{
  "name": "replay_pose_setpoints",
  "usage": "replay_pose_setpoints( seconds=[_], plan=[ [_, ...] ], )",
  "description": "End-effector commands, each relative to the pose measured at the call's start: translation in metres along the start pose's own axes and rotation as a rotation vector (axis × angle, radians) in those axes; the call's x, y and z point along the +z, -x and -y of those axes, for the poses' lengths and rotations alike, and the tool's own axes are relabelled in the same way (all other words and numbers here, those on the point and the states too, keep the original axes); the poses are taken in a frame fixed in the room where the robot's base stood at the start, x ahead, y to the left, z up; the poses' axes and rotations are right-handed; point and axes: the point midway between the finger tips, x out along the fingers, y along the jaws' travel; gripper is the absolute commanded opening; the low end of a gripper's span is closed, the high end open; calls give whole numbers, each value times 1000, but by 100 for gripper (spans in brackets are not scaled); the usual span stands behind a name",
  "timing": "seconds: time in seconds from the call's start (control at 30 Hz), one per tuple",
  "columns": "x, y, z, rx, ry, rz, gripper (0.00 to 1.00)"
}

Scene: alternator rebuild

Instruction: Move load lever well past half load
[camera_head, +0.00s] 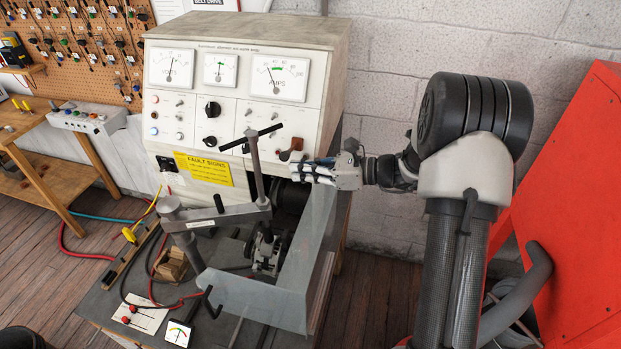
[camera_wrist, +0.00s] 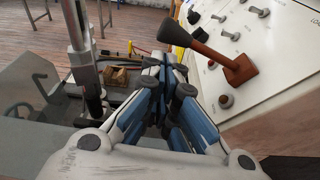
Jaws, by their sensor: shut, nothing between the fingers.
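The load lever (camera_head: 297,144) is a brown-orange lever with a dark knob on the lower right of the test bench's front panel. In the wrist view the lever (camera_wrist: 220,58) slants from its brown base to a dark knob at upper left. My gripper (camera_head: 299,172) is just below the lever in the head view. In the wrist view the fingers of my gripper (camera_wrist: 166,72) are closed together and empty, a little below the knob. Whether they touch the lever cannot be told.
The amps meter (camera_head: 275,78) is above the lever. A clear guard (camera_head: 285,275) stands below my gripper, beside a clamp post with a T-handle (camera_head: 252,150). A red panel (camera_head: 570,210) is at the right. The wall side right of the bench is open.

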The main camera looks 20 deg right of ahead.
Motion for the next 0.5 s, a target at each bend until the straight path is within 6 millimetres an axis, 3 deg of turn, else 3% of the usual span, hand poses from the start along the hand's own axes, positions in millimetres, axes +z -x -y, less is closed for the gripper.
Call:
replay_pose_setpoints(
  seconds=[0.5],
  plan=[
    [11,0,0,1,1,0,0]
  ],
)
